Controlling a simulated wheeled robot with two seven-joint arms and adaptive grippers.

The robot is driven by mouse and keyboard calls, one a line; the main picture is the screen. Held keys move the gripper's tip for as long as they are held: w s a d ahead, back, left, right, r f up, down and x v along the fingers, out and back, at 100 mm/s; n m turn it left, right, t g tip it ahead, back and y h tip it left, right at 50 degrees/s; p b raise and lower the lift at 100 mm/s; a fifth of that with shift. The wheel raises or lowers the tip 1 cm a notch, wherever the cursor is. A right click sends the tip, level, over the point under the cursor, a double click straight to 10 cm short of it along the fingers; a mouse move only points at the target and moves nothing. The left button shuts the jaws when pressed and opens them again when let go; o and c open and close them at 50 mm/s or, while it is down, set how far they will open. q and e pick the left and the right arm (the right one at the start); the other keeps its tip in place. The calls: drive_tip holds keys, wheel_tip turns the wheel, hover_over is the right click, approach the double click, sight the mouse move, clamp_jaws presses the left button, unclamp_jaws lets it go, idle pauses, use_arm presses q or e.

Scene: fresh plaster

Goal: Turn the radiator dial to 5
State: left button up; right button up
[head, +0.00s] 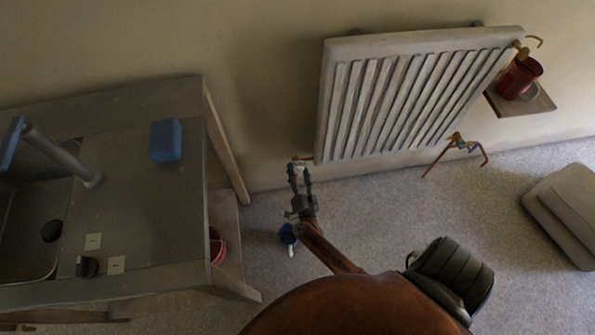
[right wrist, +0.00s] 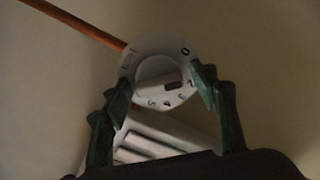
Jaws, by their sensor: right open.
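The white radiator (head: 415,95) hangs on the wall. Its round white dial (head: 298,168) is at the lower left corner, small and partly covered by my right gripper (head: 300,182). In the right wrist view the dial (right wrist: 157,72) faces the camera, with a raised grip in the middle and numbers around the rim. The 0 is at the upper right and other numbers run down the right side and along the bottom. A dark mark on the dial points to the lower right; I cannot tell its exact number. My right gripper (right wrist: 162,82) is open, one finger on each side of the dial; contact is unclear.
A copper pipe (right wrist: 82,25) meets the dial. A grey sink counter (head: 140,215) with a blue sponge (head: 165,141) stands left. A red mug (head: 519,78) is on a small wall shelf (head: 540,104). A blue object (head: 287,235) lies on the floor below my gripper.

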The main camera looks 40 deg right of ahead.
drive_tip(key=shift+c, duration=0.3)
drive_tip(key=c, duration=1.1)
